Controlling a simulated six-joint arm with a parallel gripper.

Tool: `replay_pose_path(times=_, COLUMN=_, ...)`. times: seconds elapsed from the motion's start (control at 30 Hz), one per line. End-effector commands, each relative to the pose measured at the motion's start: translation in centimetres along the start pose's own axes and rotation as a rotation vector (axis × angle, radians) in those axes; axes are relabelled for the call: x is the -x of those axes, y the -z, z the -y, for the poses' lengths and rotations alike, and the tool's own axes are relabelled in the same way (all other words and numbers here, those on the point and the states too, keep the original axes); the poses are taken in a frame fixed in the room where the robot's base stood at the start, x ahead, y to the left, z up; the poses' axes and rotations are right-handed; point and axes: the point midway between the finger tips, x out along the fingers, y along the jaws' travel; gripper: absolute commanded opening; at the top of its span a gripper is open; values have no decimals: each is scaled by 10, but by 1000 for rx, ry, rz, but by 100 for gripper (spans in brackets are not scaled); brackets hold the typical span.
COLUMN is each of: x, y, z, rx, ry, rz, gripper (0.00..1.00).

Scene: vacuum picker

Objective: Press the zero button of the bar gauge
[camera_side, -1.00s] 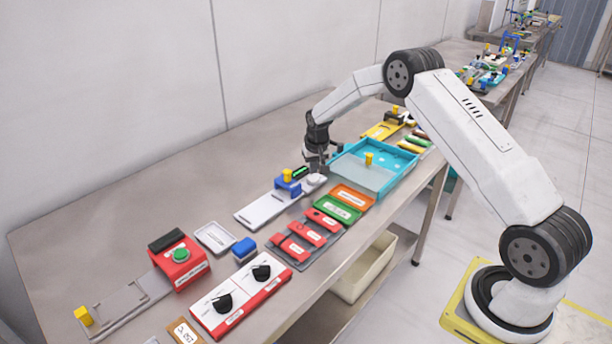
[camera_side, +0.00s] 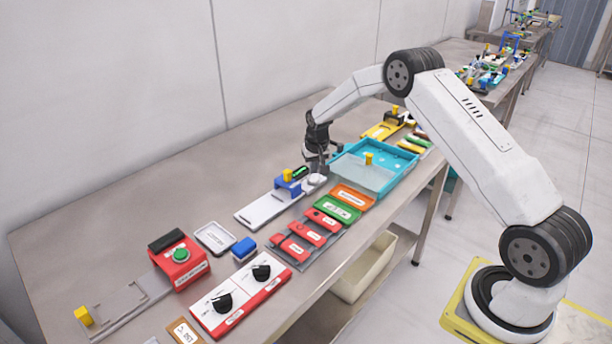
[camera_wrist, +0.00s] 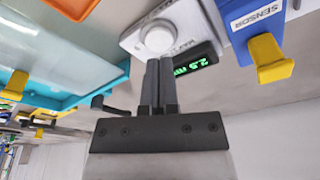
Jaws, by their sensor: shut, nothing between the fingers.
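The bar gauge is a long white bar (camera_side: 265,209) on the table, with a blue block (camera_side: 289,186) bearing a yellow tab. The blue block, labelled SENSOR (camera_wrist: 258,20), is at the upper right of the wrist view. My gripper (camera_side: 321,171) is shut and empty. In the wrist view its fingertips (camera_wrist: 160,60) appear just below the button; contact cannot be told.
A turquoise tray (camera_side: 402,179) stands close to the right of my gripper. Orange, green and red labelled blocks (camera_side: 338,209) lie in front of the gauge. A red box with a green button (camera_side: 181,255) is at the left. The table behind the gauge is clear.

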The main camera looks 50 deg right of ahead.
Motion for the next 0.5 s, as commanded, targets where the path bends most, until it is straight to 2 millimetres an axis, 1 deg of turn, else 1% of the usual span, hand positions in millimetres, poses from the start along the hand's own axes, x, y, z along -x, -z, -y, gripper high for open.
replay_pose_path(times=0.5, x=-4, y=-1, z=0, rx=0, ry=0, rz=0, gripper=0)
